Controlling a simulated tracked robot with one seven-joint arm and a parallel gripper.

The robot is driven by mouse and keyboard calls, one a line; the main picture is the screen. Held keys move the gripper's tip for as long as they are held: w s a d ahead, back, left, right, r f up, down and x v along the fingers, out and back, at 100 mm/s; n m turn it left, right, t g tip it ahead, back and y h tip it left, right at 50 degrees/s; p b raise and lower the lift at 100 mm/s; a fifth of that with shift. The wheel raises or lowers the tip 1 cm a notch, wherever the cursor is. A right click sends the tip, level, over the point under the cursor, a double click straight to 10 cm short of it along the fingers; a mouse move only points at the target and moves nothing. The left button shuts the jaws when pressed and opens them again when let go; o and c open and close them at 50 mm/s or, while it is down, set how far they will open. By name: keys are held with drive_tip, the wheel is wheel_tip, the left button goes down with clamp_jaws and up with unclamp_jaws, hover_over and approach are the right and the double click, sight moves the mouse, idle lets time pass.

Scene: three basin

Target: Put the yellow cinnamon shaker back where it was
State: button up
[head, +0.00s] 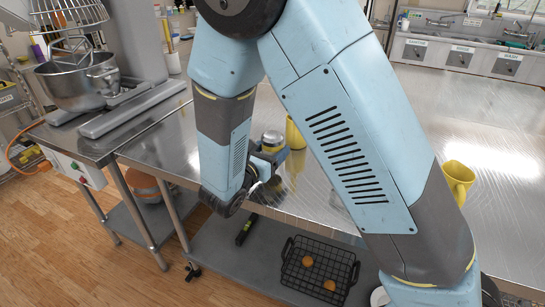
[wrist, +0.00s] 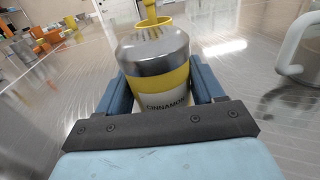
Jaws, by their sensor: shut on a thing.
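The yellow cinnamon shaker (wrist: 160,82) has a silver domed top and a white label reading CINNAMON. It sits between the blue fingers of my gripper (wrist: 160,90), which is shut on it. In the head view the shaker (head: 272,138) shows small in my gripper (head: 268,155), near the front edge of the steel table (head: 490,130). My arm partly hides it there. I cannot tell whether its base touches the table.
A yellow mug (head: 294,132) stands just behind the shaker, and another yellow vessel (head: 457,180) is farther right. A mixer bowl (head: 77,83) is at left. Sinks (head: 460,55) line the back. A wire basket (head: 318,270) is on the lower shelf. Much of the right tabletop is clear.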

wheel_tip(320, 180, down, 3)
drive_tip(key=shift+w+a+r, duration=0.1)
drive_tip(key=shift+f, duration=0.25)
drive_tip(key=shift+f, duration=0.1)
drive_tip(key=o, duration=1.1)
drive_tip(key=shift+w, duration=0.1)
drive_tip(key=v, duration=1.2)
